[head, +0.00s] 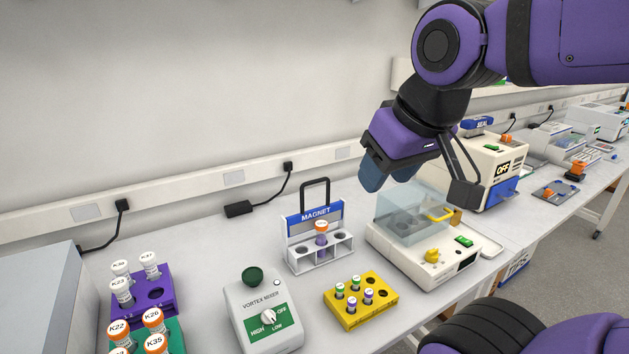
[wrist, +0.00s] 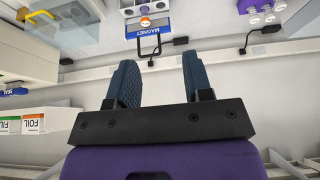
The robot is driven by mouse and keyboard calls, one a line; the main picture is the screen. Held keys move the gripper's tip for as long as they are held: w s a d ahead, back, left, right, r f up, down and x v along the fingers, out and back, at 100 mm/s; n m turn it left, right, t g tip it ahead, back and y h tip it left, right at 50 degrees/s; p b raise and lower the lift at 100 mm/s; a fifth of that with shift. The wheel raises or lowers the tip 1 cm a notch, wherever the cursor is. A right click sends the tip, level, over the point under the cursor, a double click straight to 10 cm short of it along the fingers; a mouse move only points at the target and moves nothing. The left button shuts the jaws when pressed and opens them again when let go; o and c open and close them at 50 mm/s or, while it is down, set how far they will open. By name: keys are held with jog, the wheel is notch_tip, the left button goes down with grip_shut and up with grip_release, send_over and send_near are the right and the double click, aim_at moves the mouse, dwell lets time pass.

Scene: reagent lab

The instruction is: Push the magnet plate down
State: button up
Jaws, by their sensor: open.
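The magnet plate (head: 315,217) is an upright blue panel lettered MAGNET, with a black loop handle (head: 315,182) on top. It stands at the back of a grey-white rack (head: 322,256) holding one orange-capped vial (head: 321,231) in its middle slot. In the wrist view the magnet plate (wrist: 147,29) appears upside down at the top, with its handle between and beyond my fingers. My gripper (head: 388,180) has blue fingers, is open and empty, and hangs in the air above and to the right of the handle, apart from it.
A white device with a clear lid (head: 411,213) stands right of the rack, below my gripper. A vortex mixer (head: 264,310) and a yellow vial block (head: 361,302) stand in front. Purple (head: 137,303) and green vial racks are at left. A black power adapter (head: 239,209) lies behind.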

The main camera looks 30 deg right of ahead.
jog(key=shift+c, duration=0.2)
jog(key=c, duration=0.3)
jog(key=shift+w+r+m, duration=0.2)
jog(key=shift+w+m, duration=0.1)
jog(key=shift+w, duration=0.1)
jog(key=c, duration=0.4)
jog(key=w+d+m, duration=0.1)
jog(key=w+m, duration=0.2)
jog(key=w, duration=0.1)
jog(key=w+d+r+m+g, duration=0.1)
jog(key=w+m, duration=0.1)
jog(key=w, duration=0.3)
jog(key=w+r+m, duration=0.1)
jog(key=w+m, duration=0.2)
jog(key=w, duration=0.1)
jog(key=shift+w+d+m+g, duration=0.3)
jog(key=shift+w+d, duration=0.1)
grip_shut()
jog(key=m+g, duration=0.1)
jog(key=m, duration=0.8)
send_over(316, 181)
jog(key=s, duration=0.3)
jog(key=s+x, duration=0.1)
jog(key=x, duration=1.7)
jog(key=shift+f, duration=0.1)
